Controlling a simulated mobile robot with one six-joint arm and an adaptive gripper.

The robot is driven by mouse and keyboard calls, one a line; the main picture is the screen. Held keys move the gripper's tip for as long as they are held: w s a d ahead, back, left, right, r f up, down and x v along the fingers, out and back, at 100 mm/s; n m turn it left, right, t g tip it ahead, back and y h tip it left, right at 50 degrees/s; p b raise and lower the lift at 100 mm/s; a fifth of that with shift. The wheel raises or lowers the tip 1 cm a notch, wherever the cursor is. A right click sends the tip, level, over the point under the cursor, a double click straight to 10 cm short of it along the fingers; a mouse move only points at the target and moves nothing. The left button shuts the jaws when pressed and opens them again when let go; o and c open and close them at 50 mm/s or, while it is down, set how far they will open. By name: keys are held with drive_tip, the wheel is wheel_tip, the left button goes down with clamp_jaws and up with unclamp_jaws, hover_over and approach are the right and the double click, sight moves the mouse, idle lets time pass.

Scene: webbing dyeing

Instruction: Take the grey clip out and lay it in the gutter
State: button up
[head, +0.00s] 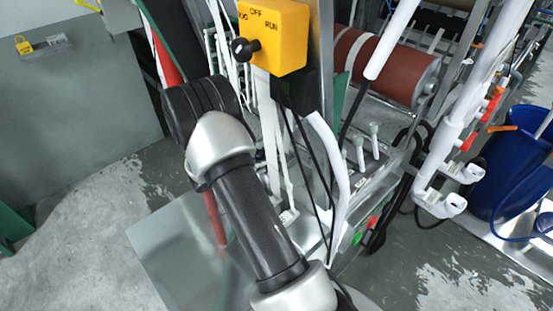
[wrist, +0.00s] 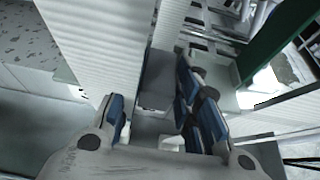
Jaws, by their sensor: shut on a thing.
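In the wrist view my gripper (wrist: 152,108) has its blue-padded fingers around a small grey block, which looks like the grey clip (wrist: 158,82). The clip sits between the fingers, close against white ribbed webbing strips (wrist: 98,45). I cannot tell whether it still touches the webbing. In the head view my arm crosses the middle, and the gripper and clip are hidden. I cannot make out the gutter with certainty in either view.
A yellow switch box (head: 272,36) with a black knob stands close to my arm. A red-brown roller (head: 385,68) and white pipes fill the right. A blue barrel (head: 507,165) stands far right. A grey panel (head: 75,100) at left bears a yellow padlock (head: 23,45).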

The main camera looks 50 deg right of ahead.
drive_tip(key=shift+r, duration=0.1)
drive_tip(key=shift+c, duration=0.2)
wheel_tip(320, 180, up, 4)
drive_tip(key=shift+f, duration=0.2)
drive_tip(key=w+a, duration=0.2)
drive_tip(key=a, duration=1.6)
drive_tip(key=shift+f+p, duration=0.15)
drive_tip(key=shift+p, duration=0.15)
drive_tip(key=d, duration=0.5)
drive_tip(key=s+d, duration=0.1)
drive_tip(key=d, duration=0.5)
drive_tip(key=d+r, duration=0.1)
drive_tip(key=d, duration=0.5)
drive_tip(key=shift+s, duration=0.35)
drive_tip(key=shift+s+d+r, duration=0.15)
drive_tip(key=shift+d, duration=0.35)
wheel_tip(320, 180, up, 16)
drive_tip(key=p, duration=1.3)
drive_tip(key=a+f+b, duration=0.2)
drive_tip(key=a+f, duration=0.1)
drive_tip(key=a, duration=0.7)
drive_tip(key=shift+w+f+b, duration=0.3)
drive_tip(key=shift+w+b, duration=0.1)
